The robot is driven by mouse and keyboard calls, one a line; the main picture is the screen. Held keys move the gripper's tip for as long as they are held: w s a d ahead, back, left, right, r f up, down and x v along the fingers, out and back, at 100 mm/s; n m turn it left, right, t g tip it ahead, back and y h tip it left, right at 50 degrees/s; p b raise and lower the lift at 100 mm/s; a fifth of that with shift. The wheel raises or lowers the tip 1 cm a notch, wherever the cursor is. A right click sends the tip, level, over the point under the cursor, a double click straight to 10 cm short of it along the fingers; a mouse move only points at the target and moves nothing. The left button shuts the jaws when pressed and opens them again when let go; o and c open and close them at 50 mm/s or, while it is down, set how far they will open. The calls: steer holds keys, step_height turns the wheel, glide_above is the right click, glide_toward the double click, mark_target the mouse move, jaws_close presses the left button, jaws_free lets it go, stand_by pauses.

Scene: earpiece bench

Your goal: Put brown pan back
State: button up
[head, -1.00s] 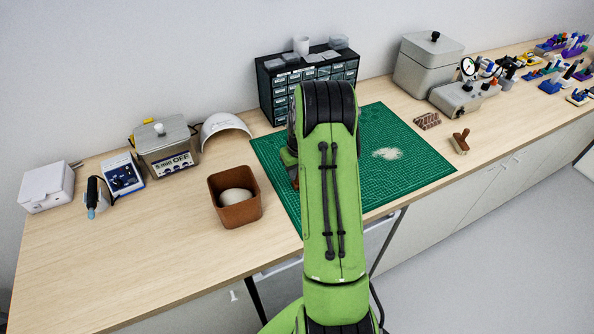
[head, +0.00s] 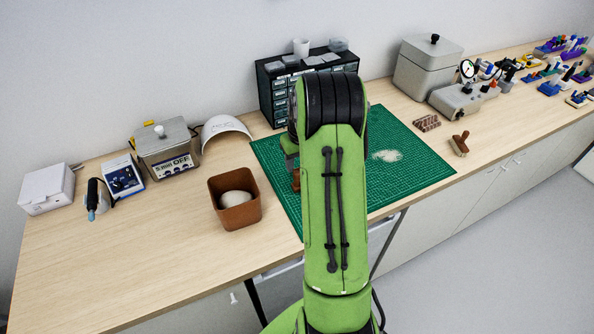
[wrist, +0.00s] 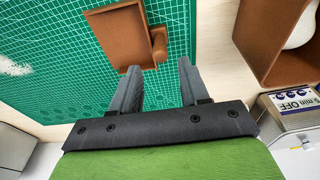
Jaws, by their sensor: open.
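My gripper (wrist: 158,66) is open and empty. Its two fingertips point at the handle, which shows between and just beyond them. I cannot tell how high the fingers are above the mat.
A brown square bin (head: 236,212) holding a pale rounded thing stands left of the green mat (head: 415,165). Pale dust (head: 387,156) lies on the mat. A brown brush (head: 460,144) is at right. A drawer cabinet (head: 280,95) stands behind. The bench's front left is clear.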

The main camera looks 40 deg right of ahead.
steer(key=s+a+r+n+t, duration=0.1)
steer(key=s+a+r, duration=0.2)
steer(key=a+r, duration=0.55)
steer(key=s+a+r+n, duration=0.1)
steer(key=s+a+r, duration=0.1)
steer(key=a+r, duration=0.6)
steer(key=s+a+r+t, duration=0.1)
steer(key=s+a, duration=0.4)
steer(key=s, duration=0.3)
steer(key=s+a+r+n+t, duration=0.1)
steer(key=s+a, duration=0.5)
steer(key=s, duration=0.2)
steer(key=shift+s+a+n+t+y, duration=0.2)
steer(key=shift+n+t+y, duration=0.1)
steer(key=shift+t, duration=0.1)
steer(key=shift+d, duration=0.1)
